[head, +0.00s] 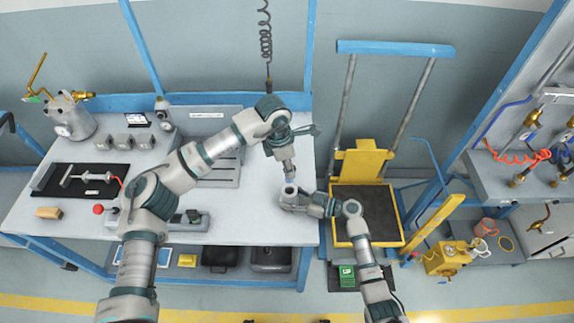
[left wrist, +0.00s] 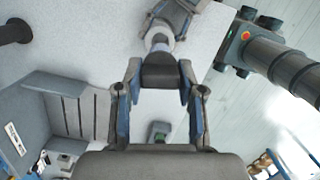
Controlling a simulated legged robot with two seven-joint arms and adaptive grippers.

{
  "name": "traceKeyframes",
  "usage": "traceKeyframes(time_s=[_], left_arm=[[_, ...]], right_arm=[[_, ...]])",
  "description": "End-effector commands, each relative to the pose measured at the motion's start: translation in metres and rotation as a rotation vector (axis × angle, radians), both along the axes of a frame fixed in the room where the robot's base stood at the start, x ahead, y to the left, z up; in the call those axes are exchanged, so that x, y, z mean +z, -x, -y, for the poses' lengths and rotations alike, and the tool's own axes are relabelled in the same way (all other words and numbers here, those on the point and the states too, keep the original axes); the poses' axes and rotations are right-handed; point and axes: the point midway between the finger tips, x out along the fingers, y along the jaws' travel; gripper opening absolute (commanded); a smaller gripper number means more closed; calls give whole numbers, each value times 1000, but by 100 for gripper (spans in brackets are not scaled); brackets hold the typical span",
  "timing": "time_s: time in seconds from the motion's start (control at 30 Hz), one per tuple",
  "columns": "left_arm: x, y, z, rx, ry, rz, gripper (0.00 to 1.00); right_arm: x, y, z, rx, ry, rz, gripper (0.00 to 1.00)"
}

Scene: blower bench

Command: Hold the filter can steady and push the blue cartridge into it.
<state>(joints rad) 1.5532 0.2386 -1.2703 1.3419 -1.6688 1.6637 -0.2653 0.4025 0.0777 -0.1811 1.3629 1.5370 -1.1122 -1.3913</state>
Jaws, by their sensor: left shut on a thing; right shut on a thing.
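The filter can (head: 289,189) is a small pale cylinder near the right edge of the bench. My right gripper (head: 291,199) is shut on it from the right. My left gripper (head: 288,162) is above the can, pointing down, and is shut on a slim grey-blue piece, the cartridge (head: 290,174). In the left wrist view the left fingers (left wrist: 164,88) frame a dark block, and the cartridge (left wrist: 158,38) shows beyond it at the pale can (left wrist: 152,46). Whether its tip is inside the can or just over it I cannot tell.
A black mat (head: 80,180) with a metal tool lies at the left of the bench (head: 250,225). A metal tank (head: 70,118) and grey boxes stand at the back. A yellow cart (head: 362,165) stands right of the bench. The bench front near the can is clear.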

Motion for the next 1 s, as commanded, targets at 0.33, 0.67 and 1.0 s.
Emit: traceKeyframes(time_s=[0.33, 0.67, 1.0], left_arm=[[-24, 0, 0, 0, -1, -2, 4], [-49, 0, 0, 0, 0, -2, 4], [-50, 0, 0, -1, 0, -1, 4]], right_arm=[[-10, 3, 1, 3, 13, -14, 35], [-10, 3, 1, 3, 13, -14, 35], [-10, 3, 1, 3, 14, -13, 35]])
